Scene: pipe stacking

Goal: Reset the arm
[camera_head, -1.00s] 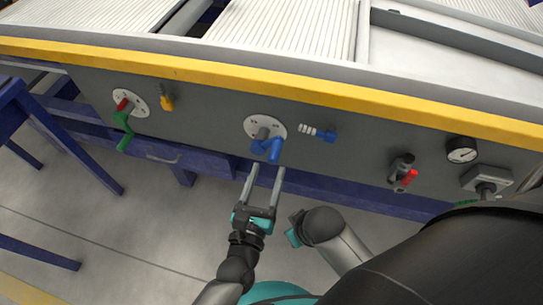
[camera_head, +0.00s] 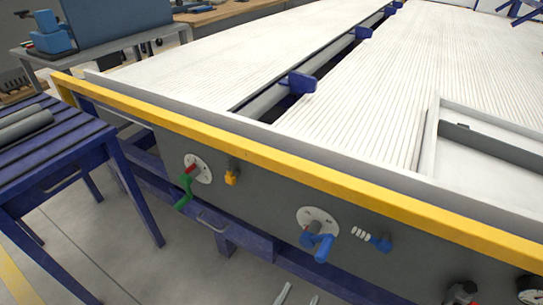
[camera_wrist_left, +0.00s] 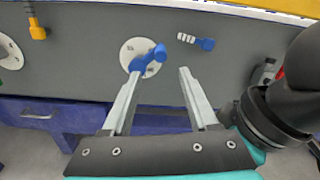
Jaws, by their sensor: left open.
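My left gripper (camera_head: 299,296) shows only by its two grey fingertips at the bottom edge of the head view. In the left wrist view the gripper (camera_wrist_left: 160,74) is open, with nothing between its fingers. A blue-handled valve (camera_head: 318,243) sits on a round white plate on the grey panel. The blue handle (camera_wrist_left: 148,58) lies ahead of the fingers in the left wrist view, close to the left fingertip in the picture; whether they touch I cannot tell. My right gripper is not in view.
The panel also carries a green and red handle (camera_head: 186,185), a yellow fitting (camera_head: 232,174) and a blue fitting (camera_head: 375,240). A yellow rail (camera_head: 270,165) runs along the table's front edge. A blue rack (camera_head: 60,160) with grey pipes stands at the left.

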